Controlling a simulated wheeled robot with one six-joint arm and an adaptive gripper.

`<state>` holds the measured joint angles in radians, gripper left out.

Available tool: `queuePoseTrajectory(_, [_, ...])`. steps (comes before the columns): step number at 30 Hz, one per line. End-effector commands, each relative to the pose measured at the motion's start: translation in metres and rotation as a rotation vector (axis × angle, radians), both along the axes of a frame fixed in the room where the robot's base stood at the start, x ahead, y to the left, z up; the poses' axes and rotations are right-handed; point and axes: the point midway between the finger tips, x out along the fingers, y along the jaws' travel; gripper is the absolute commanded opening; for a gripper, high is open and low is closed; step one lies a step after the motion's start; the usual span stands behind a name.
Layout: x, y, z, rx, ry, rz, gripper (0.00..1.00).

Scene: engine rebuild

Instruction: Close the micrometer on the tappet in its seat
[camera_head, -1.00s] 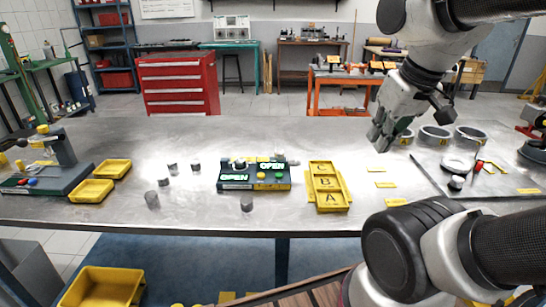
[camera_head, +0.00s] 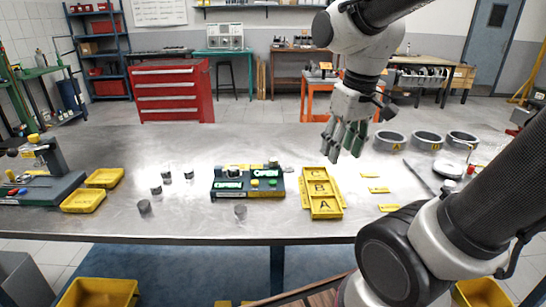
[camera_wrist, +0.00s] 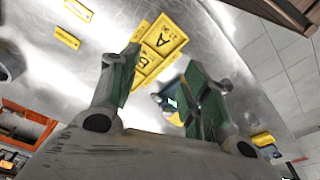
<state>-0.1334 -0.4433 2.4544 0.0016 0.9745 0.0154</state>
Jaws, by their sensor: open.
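The micrometer station (camera_head: 222,193) is a dark block with green-lit displays and yellow and green buttons, left of centre on the bench. Several similar loose tappets (camera_head: 144,206) stand on the bench to the left, and one stands just in front of the station. My gripper (camera_head: 343,140) is open and empty, above and to the right of the station. In the wrist view, the station shows partly hidden behind the fingers.
A yellow A/B tray (camera_head: 341,198) lies right of the station. Two yellow bins (camera_head: 83,202) and another device (camera_head: 50,185) are at the left. Grey ring holders (camera_head: 389,141) stand at the right. Bare bench (camera_head: 170,222) lies at the front left.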

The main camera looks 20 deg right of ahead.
Motion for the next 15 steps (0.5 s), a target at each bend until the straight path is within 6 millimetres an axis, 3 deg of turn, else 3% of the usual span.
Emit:
queuePoseTrajectory(8, [0.091, 0.052, -0.027, -0.006, 0.157, -0.193, 0.47])
queuePoseTrajectory(12, [0.14, 0.081, -0.043, -0.008, 0.194, -0.439, 0.47])
queuePoseTrajectory(15, [0.168, 0.094, -0.044, 0.008, 0.187, -0.659, 0.47])
